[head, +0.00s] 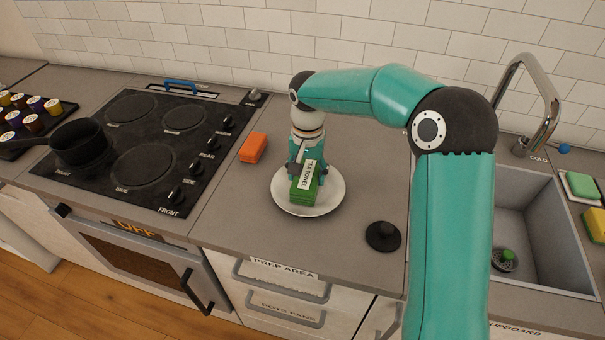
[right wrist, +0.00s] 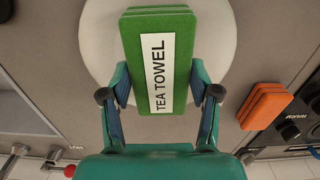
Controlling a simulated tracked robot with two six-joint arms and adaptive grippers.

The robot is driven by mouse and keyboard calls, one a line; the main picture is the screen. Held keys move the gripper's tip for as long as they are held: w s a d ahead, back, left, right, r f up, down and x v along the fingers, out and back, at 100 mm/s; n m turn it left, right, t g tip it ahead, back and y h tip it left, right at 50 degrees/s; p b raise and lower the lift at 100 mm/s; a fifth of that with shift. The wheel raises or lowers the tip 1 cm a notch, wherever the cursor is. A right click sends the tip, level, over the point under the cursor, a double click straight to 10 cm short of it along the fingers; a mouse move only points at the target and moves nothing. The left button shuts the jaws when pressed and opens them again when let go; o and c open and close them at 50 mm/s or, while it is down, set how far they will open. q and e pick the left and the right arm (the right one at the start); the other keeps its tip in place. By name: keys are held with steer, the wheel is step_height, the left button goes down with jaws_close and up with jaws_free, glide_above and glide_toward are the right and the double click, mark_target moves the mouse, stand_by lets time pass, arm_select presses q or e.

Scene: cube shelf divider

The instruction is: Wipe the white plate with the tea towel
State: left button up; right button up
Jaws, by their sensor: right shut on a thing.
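The white plate (head: 328,205) lies on the grey counter between the hob and the sink. The tea towel (head: 305,188) is a green block with a white "TEA TOWEL" label, and it is over the middle of the plate. My right gripper (head: 303,171) points down and is shut on the tea towel. In the right wrist view the fingers (right wrist: 160,92) are on both sides of the towel (right wrist: 184,85), with the plate (right wrist: 100,40) behind it. I cannot tell whether the towel touches the plate. My left gripper is not in view.
An orange block (head: 253,148) lies left of the plate, near the black hob (head: 150,165) with a dark pan (head: 79,142). A black round lid-like thing (head: 383,236) is right of the plate. The sink (head: 535,225) is further right. Counter in front of the plate is clear.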

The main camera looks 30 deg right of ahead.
steer(key=shift+s+d, duration=0.5)
steer(key=shift+s, duration=0.05)
steer(key=shift+w+a, duration=0.4)
steer(key=shift+w, duration=0.05)
steer(key=shift+r, duration=0.1)
step_height(320, 180, up, 8)
steer(key=p, duration=0.6)
stand_by(0.6)
